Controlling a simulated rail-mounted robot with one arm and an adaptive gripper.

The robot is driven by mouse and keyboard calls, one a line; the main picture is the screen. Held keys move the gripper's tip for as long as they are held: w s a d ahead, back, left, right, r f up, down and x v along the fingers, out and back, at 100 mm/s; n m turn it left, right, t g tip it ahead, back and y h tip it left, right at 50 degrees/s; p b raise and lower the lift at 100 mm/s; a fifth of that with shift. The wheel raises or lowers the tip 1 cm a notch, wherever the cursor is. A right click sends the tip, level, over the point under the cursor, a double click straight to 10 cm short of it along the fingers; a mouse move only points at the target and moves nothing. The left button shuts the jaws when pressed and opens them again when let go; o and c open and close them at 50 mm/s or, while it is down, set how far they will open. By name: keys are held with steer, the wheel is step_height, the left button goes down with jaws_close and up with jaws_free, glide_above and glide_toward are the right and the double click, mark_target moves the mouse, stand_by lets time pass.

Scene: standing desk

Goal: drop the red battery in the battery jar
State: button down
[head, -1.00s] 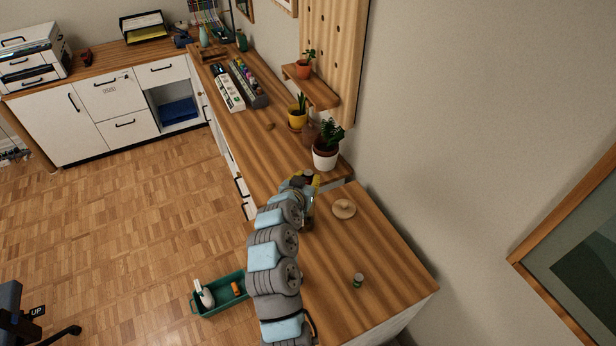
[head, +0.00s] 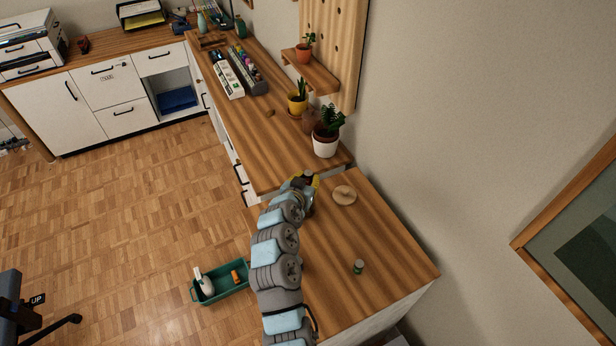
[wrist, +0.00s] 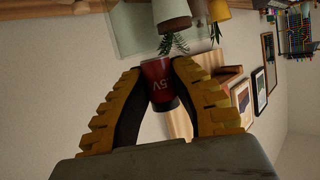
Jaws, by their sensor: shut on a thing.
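My gripper (head: 308,180) is above the near desk section, close to the white-potted plant. The battery is hidden in the head view. I cannot make out the battery jar clearly in the head view; my gripper and arm cover part of the desk. A pale, see-through shape (wrist: 130,28) shows beyond the battery in the wrist view; I cannot tell if it is the jar. A round tan lid (head: 344,194) lies right of my gripper.
The white-potted plant (head: 326,146) stands just beyond my gripper. A green tray (head: 222,291) with items sits low to the left. The wall bounds the right.

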stand_by(0.4)
steer(key=c, duration=1)
jaws_free()
steer(key=shift+v, duration=6)
